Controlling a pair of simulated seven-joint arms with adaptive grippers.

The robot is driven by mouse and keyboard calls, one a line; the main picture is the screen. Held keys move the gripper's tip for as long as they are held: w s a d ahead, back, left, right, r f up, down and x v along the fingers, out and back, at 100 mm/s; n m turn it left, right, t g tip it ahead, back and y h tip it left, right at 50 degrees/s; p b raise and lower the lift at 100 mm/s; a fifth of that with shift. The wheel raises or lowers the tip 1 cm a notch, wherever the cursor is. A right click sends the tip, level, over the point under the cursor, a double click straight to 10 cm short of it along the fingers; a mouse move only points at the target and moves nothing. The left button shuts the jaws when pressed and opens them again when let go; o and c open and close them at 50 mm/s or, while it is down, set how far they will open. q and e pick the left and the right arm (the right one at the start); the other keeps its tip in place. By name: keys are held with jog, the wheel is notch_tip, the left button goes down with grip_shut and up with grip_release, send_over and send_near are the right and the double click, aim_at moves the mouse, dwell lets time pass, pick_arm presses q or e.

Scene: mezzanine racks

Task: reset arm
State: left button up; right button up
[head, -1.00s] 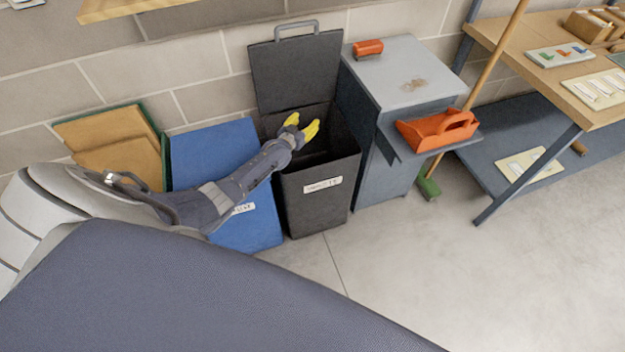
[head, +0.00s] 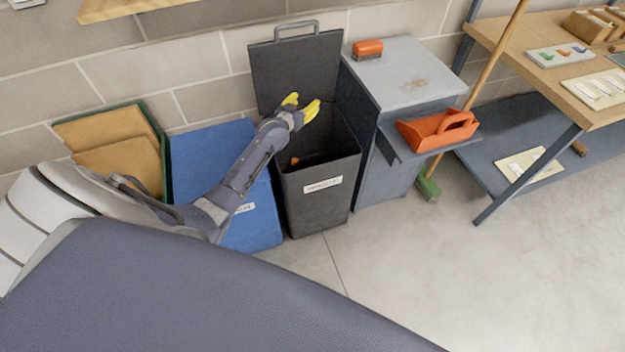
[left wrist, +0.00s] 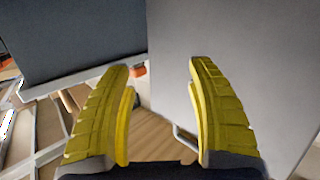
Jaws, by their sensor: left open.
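My left gripper (head: 301,106) has yellow fingers and is open and empty. It is in the air above the open dark bin (head: 318,200), near the bin's raised lid (head: 297,68). In the left wrist view the two fingers (left wrist: 155,105) stand wide apart with nothing between them. A small orange thing (head: 294,161) shows inside the dark bin; I cannot tell what it is. My left arm reaches across the blue bin (head: 215,150). My right gripper is not in view.
A grey cabinet (head: 405,75) stands right of the dark bin, with an orange block (head: 367,49) on top and an orange tote (head: 436,130) on its side shelf. A broom (head: 428,187) leans beside it. A workbench (head: 560,85) is at right. The floor in front is clear.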

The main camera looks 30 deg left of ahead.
pick_arm(q)
jog(key=shift+r, duration=0.1)
dwell(0.4)
jog(key=s+d+f+m+g+h, duration=0.1)
jog(key=s+d+f+m+g, duration=0.2)
jog(key=s+d, duration=0.55)
jog(key=s+d+f+m+g, duration=0.25)
jog(key=s+d+f, duration=0.3)
jog(key=s, duration=0.55)
jog(key=s+r+m+g+y, duration=0.15)
jog(key=s+r, duration=0.25)
jog(key=s, duration=0.9)
jog(key=s+r+m+g+y, duration=0.1)
jog(key=s+r+g+y, duration=0.2)
jog(key=s, duration=1)
jog(key=s+d+f+g+h, duration=0.1)
jog(key=s+d+f+h, duration=0.15)
jog(key=f, duration=1.25)
jog(key=s+d+f+h, duration=0.1)
jog(key=d+f, duration=0.3)
jog(key=f, duration=1.2)
jog(key=s+f+n+g+h, duration=0.1)
jog(key=s+f+n+g, duration=0.2)
jog(key=s+f, duration=1.7)
jog(key=shift+s+a, duration=0.15)
jog(key=shift+s, duration=0.7)
